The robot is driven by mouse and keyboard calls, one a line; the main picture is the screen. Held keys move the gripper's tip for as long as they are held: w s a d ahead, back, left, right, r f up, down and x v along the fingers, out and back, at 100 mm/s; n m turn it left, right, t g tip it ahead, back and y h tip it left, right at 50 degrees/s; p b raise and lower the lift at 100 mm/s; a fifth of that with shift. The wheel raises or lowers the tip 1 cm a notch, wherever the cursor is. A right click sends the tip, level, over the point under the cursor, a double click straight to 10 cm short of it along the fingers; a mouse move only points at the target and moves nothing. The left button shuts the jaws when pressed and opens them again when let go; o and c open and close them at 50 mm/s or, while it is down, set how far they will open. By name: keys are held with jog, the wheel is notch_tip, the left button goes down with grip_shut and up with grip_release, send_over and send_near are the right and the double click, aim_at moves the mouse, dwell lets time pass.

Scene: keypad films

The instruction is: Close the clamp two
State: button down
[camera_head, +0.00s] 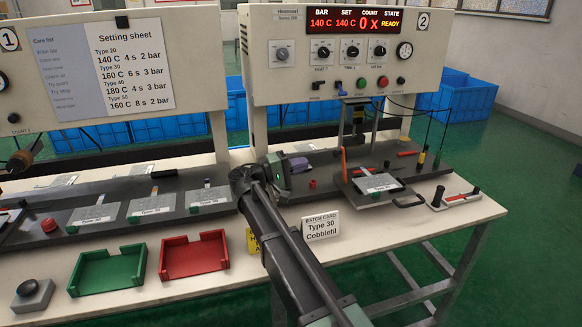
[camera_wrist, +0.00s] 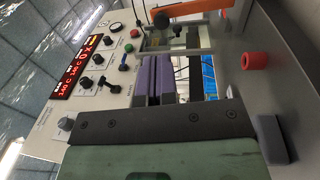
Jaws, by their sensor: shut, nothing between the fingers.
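Station two is the panel marked 2 (camera_head: 423,20) on the right. Below it a plate labelled Type 30 (camera_head: 379,182) lies on a carrier with a black handle (camera_head: 409,203) in front. To the right, a small fixture with a black-knobbed lever (camera_head: 437,198) and a red strip sits on a pale base. No label shows which part is clamp two. My gripper (camera_head: 300,165) is left of the carrier, apart from it, above the dark bench plate. In the wrist view its purple fingers (camera_wrist: 153,80) are together and empty.
An orange upright handle (camera_head: 343,165) stands left of the carrier, and a red cap (camera_head: 312,183) is near my gripper, also in the wrist view (camera_wrist: 255,61). A batch card (camera_head: 320,226) reads Type 30. Green (camera_head: 109,289) and red (camera_head: 194,273) trays lie at front left.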

aim_at(334, 154)
jog(key=x, duration=0.8)
jog(key=shift+w+d+p, duration=0.1)
jog(key=shift+d+p, duration=0.05)
jog(key=shift+p, duration=0.25)
